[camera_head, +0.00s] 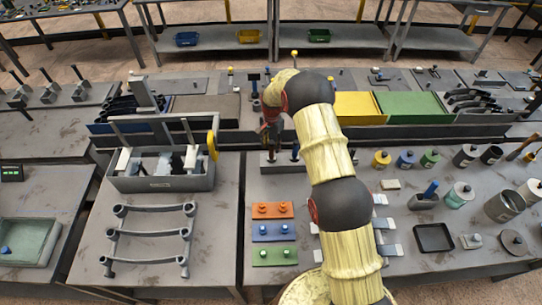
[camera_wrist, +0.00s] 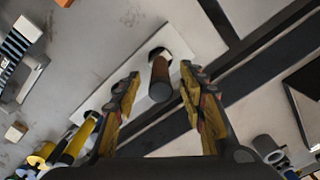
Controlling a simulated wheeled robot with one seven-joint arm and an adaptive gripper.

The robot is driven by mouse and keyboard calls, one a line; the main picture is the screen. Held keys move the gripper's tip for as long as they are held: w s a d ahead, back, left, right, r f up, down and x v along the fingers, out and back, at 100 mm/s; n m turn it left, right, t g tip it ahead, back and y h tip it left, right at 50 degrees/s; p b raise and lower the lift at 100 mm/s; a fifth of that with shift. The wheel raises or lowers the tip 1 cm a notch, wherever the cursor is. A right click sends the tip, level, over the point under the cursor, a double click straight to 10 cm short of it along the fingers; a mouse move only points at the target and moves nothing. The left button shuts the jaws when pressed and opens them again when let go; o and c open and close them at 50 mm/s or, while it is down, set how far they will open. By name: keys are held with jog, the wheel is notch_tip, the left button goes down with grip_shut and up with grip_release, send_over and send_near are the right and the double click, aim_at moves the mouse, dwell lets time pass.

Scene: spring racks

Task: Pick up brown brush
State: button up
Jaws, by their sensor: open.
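In the wrist view, a brown cylinder with a dark grey end, probably the brown brush (camera_wrist: 157,70), stands in a pale holder (camera_wrist: 122,108). My gripper (camera_wrist: 160,82) is open, with one orange-and-dark finger on each side of the brown cylinder. I see a gap on both sides, so the fingers do not appear closed on it. In the head view, my gripper (camera_head: 272,132) is above a small grey rack (camera_head: 283,163) at the back of the middle table. My arm and gripper hide most of the brush there; its bristles cannot be made out.
Left of the rack stands a grey bin (camera_head: 165,180) with upright parts. In front lie orange, blue and green blocks (camera_head: 273,232). To the right are several lidded pots (camera_head: 459,194) and a dark tray (camera_head: 433,238). Yellow and green panels (camera_head: 411,104) lie behind.

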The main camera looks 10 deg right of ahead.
aim_at(272, 150)
jog(key=shift+f+p, duration=0.5)
jog(key=shift+f, duration=1.5)
jog(key=shift+c, duration=0.5)
grip_shut()
